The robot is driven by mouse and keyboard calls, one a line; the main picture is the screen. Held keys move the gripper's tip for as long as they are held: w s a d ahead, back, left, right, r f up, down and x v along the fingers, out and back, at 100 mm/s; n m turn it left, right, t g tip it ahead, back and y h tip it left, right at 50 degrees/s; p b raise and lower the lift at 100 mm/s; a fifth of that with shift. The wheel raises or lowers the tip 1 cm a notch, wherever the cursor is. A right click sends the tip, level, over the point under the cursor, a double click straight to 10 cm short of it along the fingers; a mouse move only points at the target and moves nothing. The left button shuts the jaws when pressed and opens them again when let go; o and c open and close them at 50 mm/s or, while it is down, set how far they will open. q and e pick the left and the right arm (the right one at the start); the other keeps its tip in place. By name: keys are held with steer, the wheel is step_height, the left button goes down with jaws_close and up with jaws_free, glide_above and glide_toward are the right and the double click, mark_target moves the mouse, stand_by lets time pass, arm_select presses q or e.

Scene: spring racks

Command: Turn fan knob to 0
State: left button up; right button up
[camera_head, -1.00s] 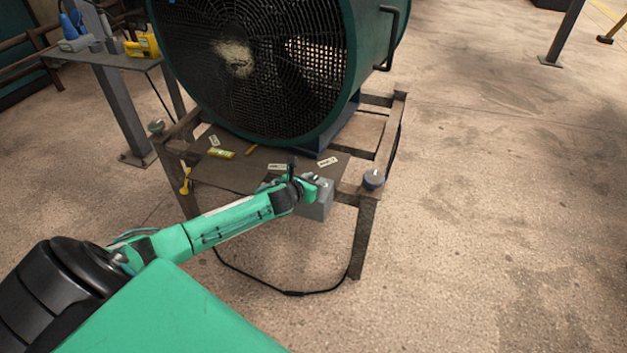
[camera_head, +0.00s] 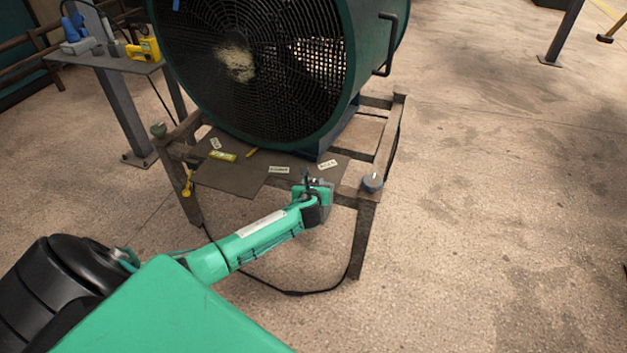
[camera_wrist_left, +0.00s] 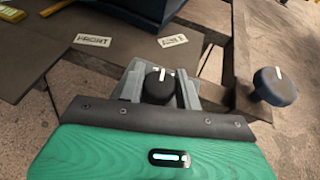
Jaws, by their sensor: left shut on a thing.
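A black knob (camera_wrist_left: 159,84) with a white pointer mark sits between the grey fingers of my left gripper (camera_wrist_left: 159,90) in the left wrist view. The fingers are shut on it, one on each side. Its white mark points nearly straight up in that view, leaning slightly right. In the head view my left gripper (camera_head: 313,188) is at the front edge of the fan's stand and largely hides the knob and the grey box below. The large dark green fan (camera_head: 270,70) stands on the metal frame behind. My right gripper is not in view.
A round dark blue knob (camera_wrist_left: 275,87) with a white line sits at the stand's right corner, beside my gripper. Small paper labels (camera_wrist_left: 93,40) and a yellow-green item (camera_head: 222,156) lie on the stand's plate. A black cable (camera_head: 290,292) hangs below.

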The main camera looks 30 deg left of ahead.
arm_select(q)
steer(key=n+g+y+p, duration=0.1)
steer(key=n+g+y, duration=0.1)
steer(key=n+y, duration=0.1)
steer(key=shift+d+n+g+p, duration=0.15)
steer(key=shift+n+g+p, duration=0.2)
steer(key=shift+n+g, duration=0.05)
steer(key=shift+n+g+y, duration=0.4)
steer(key=shift+g+y, duration=0.1)
steer(key=shift+y, duration=0.1)
steer(key=shift+n+g+y, duration=0.6)
steer(key=shift+n+g, duration=0.3)
steer(key=shift+f+n+g+y, duration=0.1)
steer(key=shift+n+g+y, duration=0.3)
steer(key=shift+n+g, duration=0.7)
steer(key=shift+n+g+b, duration=0.3)
steer(key=shift+n+g, duration=0.3)
steer(key=shift+n+g+y, duration=0.3)
steer(key=shift+n+g, duration=0.2)
steer(key=shift+g, duration=0.1)
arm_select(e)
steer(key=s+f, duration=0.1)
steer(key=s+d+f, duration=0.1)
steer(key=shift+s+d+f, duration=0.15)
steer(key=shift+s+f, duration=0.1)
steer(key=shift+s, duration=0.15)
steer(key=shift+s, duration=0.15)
